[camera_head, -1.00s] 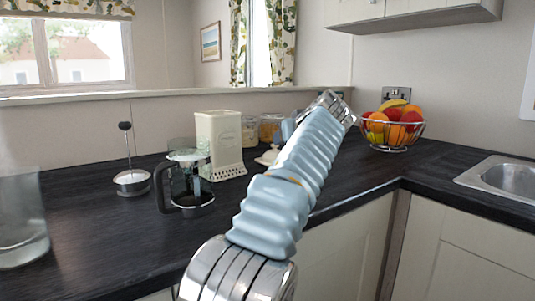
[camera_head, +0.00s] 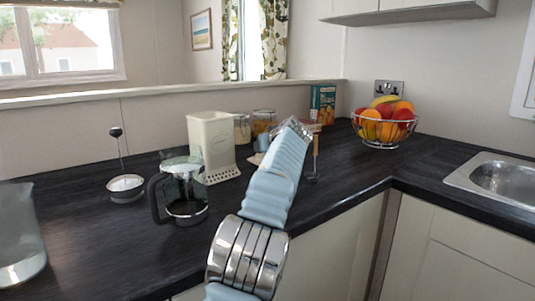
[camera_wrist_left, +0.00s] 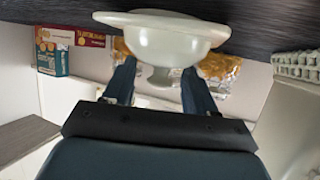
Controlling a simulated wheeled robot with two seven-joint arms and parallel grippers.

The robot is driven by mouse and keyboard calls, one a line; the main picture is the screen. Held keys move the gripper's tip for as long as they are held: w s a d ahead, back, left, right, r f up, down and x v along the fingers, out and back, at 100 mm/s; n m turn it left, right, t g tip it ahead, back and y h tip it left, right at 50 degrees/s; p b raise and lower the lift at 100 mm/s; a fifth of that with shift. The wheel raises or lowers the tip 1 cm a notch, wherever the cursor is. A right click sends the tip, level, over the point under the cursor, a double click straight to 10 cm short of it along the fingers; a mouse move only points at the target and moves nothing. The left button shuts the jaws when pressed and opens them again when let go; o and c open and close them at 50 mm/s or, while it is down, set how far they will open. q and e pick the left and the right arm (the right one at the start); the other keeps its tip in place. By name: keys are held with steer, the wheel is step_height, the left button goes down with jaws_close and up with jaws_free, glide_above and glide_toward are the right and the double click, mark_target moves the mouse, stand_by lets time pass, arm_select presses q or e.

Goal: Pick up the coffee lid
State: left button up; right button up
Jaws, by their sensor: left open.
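The cream coffee lid (camera_wrist_left: 165,42) fills the top middle of the left wrist view, which is upside down. It lies by the dark counter, with its knob (camera_wrist_left: 160,76) pointing away from the counter. My left gripper (camera_wrist_left: 158,80) is open, with one dark finger on each side of the knob; I cannot tell if they touch it. In the head view a cream edge of the lid (camera_head: 256,158) shows beside my left arm, which hides the rest of it and most of the gripper. A cream canister (camera_head: 213,145) stands to its left. My right gripper is out of view.
Jars (camera_head: 264,121) and a green box (camera_head: 322,104) stand behind. A fruit bowl (camera_head: 384,125) and sink (camera_head: 497,179) are to the right. The front-left counter is mostly clear.

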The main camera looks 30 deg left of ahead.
arm_select(q)
steer(key=shift+w+a+f, duration=0.1)
steer(key=shift+w+a, duration=0.05)
steer(key=shift+w, duration=0.05)
jaws_close()
stand_by(0.3)
